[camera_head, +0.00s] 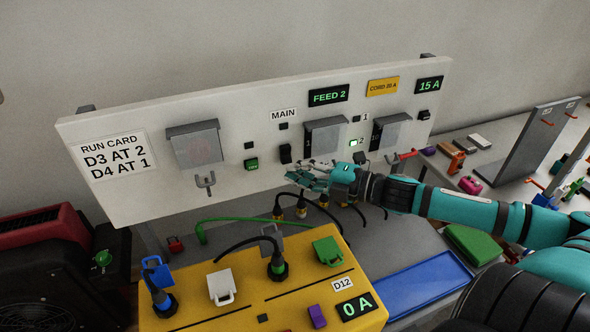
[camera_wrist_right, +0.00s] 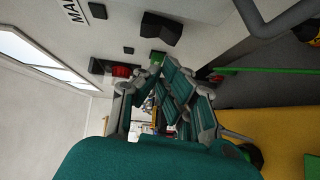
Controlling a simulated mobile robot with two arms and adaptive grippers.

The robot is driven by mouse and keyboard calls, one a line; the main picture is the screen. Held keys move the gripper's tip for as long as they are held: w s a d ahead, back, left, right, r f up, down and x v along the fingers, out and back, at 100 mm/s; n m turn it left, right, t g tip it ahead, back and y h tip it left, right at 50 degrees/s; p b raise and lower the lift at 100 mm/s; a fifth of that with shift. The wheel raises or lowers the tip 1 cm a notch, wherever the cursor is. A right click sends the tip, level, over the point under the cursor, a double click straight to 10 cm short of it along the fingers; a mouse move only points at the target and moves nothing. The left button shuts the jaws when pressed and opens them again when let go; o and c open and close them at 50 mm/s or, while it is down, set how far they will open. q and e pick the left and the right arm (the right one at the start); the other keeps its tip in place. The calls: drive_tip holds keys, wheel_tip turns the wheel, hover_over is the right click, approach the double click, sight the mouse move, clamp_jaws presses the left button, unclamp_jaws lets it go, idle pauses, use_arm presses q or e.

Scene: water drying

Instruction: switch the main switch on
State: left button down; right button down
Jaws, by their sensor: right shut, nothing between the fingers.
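The black main switch (camera_head: 285,153) is on the upright white panel (camera_head: 225,115), below the MAIN label (camera_head: 283,114). A small dark square (camera_head: 283,126) sits between label and switch. In the right wrist view I take the black block (camera_wrist_right: 160,28) near the MAIN label (camera_wrist_right: 73,12) for the same switch. I cannot tell its position. My right gripper (camera_head: 294,174) is shut and empty, just below and slightly right of the switch in the head view. Its fingertips (camera_wrist_right: 155,68) appear apart from the switch. My left gripper is not in view.
A green button (camera_head: 251,164) is left of the switch. Covered switches (camera_head: 325,136) are to its right; another cover (camera_head: 195,145) is farther left. Cables and a yellow box (camera_head: 205,262) reading 0 A lie below. A blue tray (camera_head: 425,287) is at lower right.

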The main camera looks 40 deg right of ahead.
sight(286, 155)
drive_tip(key=shift+w+d+f, duration=0.1)
drive_tip(key=shift+w+d, duration=0.15)
drive_tip(key=shift+w, duration=0.7)
drive_tip(key=shift+w+d+f+t+b, duration=0.15)
drive_tip(key=shift+w+t+b, duration=0.15)
drive_tip(key=shift+b, duration=0.4)
